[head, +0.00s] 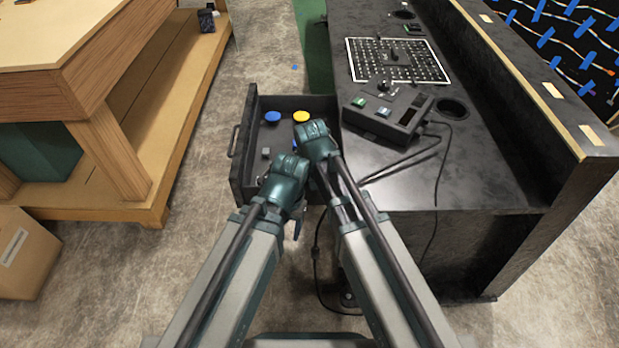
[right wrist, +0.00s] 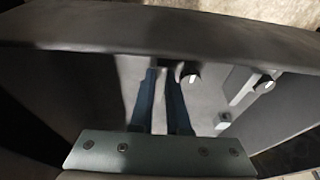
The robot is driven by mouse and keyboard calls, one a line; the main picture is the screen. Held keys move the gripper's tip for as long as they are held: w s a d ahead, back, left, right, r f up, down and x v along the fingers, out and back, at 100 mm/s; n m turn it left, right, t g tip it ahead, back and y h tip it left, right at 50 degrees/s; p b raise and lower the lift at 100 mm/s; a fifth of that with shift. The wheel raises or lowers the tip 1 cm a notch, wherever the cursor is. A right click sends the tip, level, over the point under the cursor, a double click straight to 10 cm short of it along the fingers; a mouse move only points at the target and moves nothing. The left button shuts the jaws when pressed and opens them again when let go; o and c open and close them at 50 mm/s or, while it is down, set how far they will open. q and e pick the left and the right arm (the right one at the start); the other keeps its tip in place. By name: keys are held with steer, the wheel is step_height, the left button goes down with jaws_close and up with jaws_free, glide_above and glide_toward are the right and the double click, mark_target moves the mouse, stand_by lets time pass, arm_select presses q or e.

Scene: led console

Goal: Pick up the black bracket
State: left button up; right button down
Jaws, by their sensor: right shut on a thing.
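The open drawer (head: 240,150) of the dark console is in the head view, and my right gripper (right wrist: 164,76) reaches into it. In the right wrist view its two blue fingers are close together, shut on a small dark piece (right wrist: 167,65) at their tips. This looks like the black bracket, but it is dark against the drawer wall and mostly hidden by the fingers. In the head view my right wrist covers it. My left gripper (head: 297,226) is low by the drawer's near edge, mostly hidden behind its own wrist; its jaws do not show.
A blue disc (head: 272,117), a yellow disc (head: 301,116) and small grey parts (head: 266,153) lie in the drawer. The console top (head: 440,180) carries a control box (head: 400,118), a perforated board (head: 425,62) and a cable. A wooden bench (head: 110,110) stands left.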

mark_target(310, 177)
step_height(310, 177, up, 10)
steer(key=p, duration=0.9)
steer(key=shift+p, duration=0.35)
